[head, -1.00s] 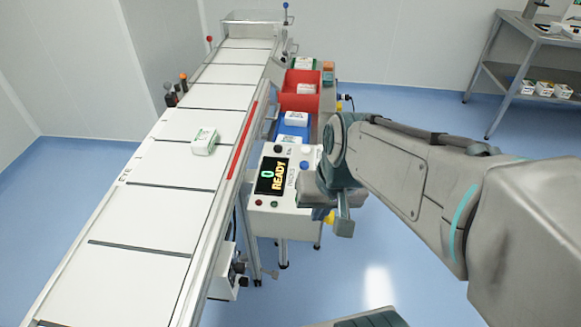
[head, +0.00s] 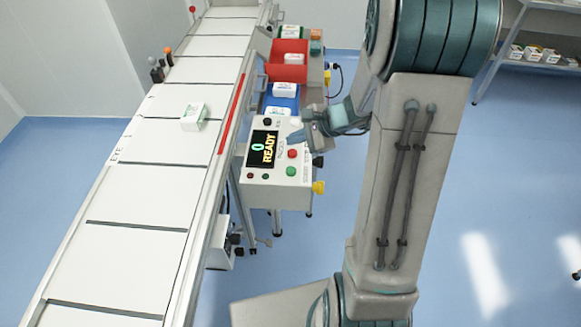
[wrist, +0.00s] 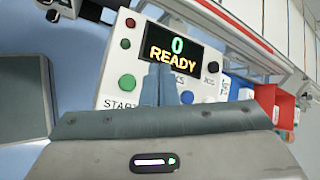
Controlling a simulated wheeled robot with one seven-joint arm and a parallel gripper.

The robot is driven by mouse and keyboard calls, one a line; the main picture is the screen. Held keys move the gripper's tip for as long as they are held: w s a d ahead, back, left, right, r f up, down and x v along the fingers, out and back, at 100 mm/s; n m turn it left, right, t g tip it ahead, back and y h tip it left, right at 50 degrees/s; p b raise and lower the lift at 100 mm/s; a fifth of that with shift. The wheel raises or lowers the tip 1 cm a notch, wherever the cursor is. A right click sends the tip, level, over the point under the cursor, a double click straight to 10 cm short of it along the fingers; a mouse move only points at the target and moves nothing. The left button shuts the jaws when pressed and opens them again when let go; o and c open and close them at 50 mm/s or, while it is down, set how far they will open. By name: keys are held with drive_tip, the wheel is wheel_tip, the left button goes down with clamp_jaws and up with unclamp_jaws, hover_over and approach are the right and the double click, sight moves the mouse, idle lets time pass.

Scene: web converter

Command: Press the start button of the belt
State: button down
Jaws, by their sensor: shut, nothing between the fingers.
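The white control box (head: 252,190) stands beside the belt, its display (head: 263,149) reading 0 READY. A green button (head: 291,171) is on its near right part, with a red button (head: 292,153) behind it. In the wrist view the green button (wrist: 127,82) has a partly covered label beginning "STAR". My gripper (head: 298,138) is shut and empty over the box's far right part, beyond the red button. In the wrist view its fingers (wrist: 160,70) lie between the green button and a blue button (wrist: 187,97), hiding the red one. Contact with the panel cannot be told.
The belt (head: 150,210) runs along the left with a white carton (head: 194,117) on it. Blue (head: 285,101) and red (head: 289,73) bins stand behind the box. A yellow knob (head: 318,187) sticks out from the box's right side. Floor at right is open.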

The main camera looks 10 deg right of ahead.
sight(295, 170)
wheel_tip(295, 170, down, 8)
drive_tip(key=b, duration=0.6)
drive_tip(key=shift+f+b, duration=0.4)
drive_tip(key=shift+f, duration=0.1)
idle(1.8)
drive_tip(key=shift+f+b, duration=0.35)
drive_tip(key=shift+b, duration=0.3)
